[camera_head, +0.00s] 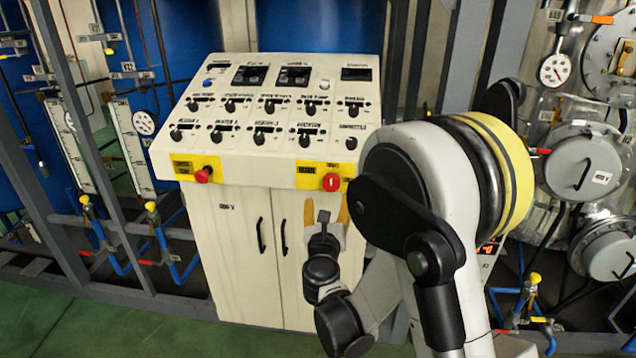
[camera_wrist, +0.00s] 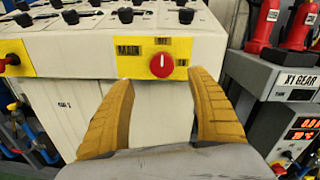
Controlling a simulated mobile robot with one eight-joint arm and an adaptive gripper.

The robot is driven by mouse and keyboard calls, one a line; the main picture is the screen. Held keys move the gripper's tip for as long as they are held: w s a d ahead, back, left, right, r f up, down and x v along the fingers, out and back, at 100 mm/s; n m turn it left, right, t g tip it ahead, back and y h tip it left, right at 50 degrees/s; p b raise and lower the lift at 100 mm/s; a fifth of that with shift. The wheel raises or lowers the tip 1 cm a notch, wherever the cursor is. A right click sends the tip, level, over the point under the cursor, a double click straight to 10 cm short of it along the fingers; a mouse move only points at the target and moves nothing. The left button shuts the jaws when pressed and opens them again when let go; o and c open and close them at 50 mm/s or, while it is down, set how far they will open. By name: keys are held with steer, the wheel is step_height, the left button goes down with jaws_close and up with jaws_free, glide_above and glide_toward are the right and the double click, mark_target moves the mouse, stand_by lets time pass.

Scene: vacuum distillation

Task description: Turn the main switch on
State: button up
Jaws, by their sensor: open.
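A red rotary knob (camera_head: 332,182) sits on a yellow plate at the right of the white control console's front face. My gripper (camera_head: 326,208) is in front of the console, just below the knob. In the wrist view its two yellow ribbed fingers (camera_wrist: 161,82) are spread apart and empty. The knob appears beyond and between the fingertips, apparently not touched.
A second red knob (camera_head: 203,175) is on another yellow plate at the left. The console (camera_head: 245,178) has several black switches on its sloped top and cabinet doors (camera_head: 270,245) below. Pipes, gauges and red-handled equipment (camera_wrist: 265,25) stand to the right. Green floor (camera_head: 100,325) is clear at front left.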

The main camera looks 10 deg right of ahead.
mark_target(331, 185)
steer(key=x, duration=0.3)
steer(key=b+x, duration=0.1)
steer(key=x, duration=0.6)
steer(key=shift+w+d+b, duration=0.1)
steer(key=shift+d+b, duration=0.2)
steer(key=shift+b, duration=0.05)
steer(key=c, duration=1.2)
